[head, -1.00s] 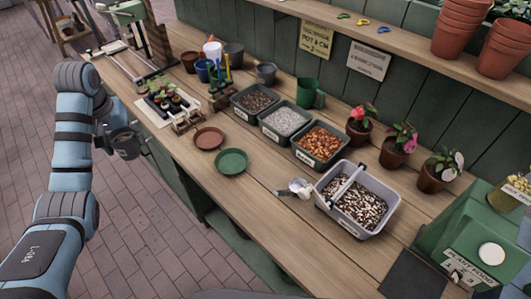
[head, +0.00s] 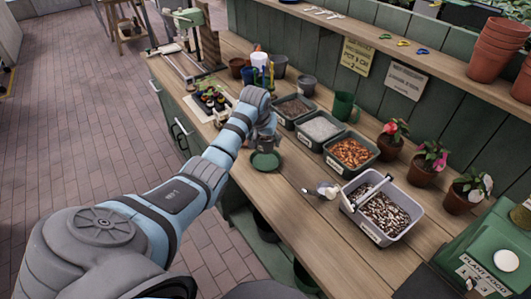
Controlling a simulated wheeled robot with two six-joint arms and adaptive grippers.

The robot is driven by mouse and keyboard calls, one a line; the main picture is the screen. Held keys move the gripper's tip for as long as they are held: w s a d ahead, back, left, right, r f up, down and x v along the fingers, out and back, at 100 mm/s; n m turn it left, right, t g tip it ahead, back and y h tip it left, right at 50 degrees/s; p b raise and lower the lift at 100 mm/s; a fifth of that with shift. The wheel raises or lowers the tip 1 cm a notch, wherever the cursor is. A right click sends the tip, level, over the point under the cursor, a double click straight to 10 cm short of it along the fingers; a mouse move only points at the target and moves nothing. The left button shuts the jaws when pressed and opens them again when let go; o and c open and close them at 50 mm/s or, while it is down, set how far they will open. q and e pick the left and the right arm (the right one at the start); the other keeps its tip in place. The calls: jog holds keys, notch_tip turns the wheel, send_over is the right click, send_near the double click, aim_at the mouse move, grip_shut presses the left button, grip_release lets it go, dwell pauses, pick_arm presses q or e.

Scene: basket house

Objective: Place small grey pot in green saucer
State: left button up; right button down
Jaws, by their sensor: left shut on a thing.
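The green saucer (head: 265,161) lies on the wooden bench near its front edge, and nothing shows in it. My left gripper (head: 262,141) is just above and behind the saucer in the head view, pointing down. It is shut on the small grey pot (head: 267,124), which is mostly hidden by the wrist and fingers. I cannot tell whether the pot touches anything below. My right gripper is not in view.
Another grey pot (head: 306,85) stands at the back of the bench. Trays of dark soil (head: 291,108), white grains (head: 321,128) and orange bark (head: 350,153) stand right of my gripper. A scoop (head: 326,190) and a grey bin (head: 383,237) are nearer.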

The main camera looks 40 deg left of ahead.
aim_at(265, 152)
pick_arm(q)
jog(key=f, duration=0.4)
jog(key=f+b, duration=0.1)
jog(key=f, duration=0.1)
jog(key=shift+w+a+f, duration=0.15)
jog(key=shift+w+f, duration=0.1)
jog(key=shift+w, duration=0.05)
jog(key=shift+s+r, duration=0.15)
jog(key=o, duration=1.2)
jog(key=shift+f, duration=0.2)
jog(key=shift+r, duration=0.1)
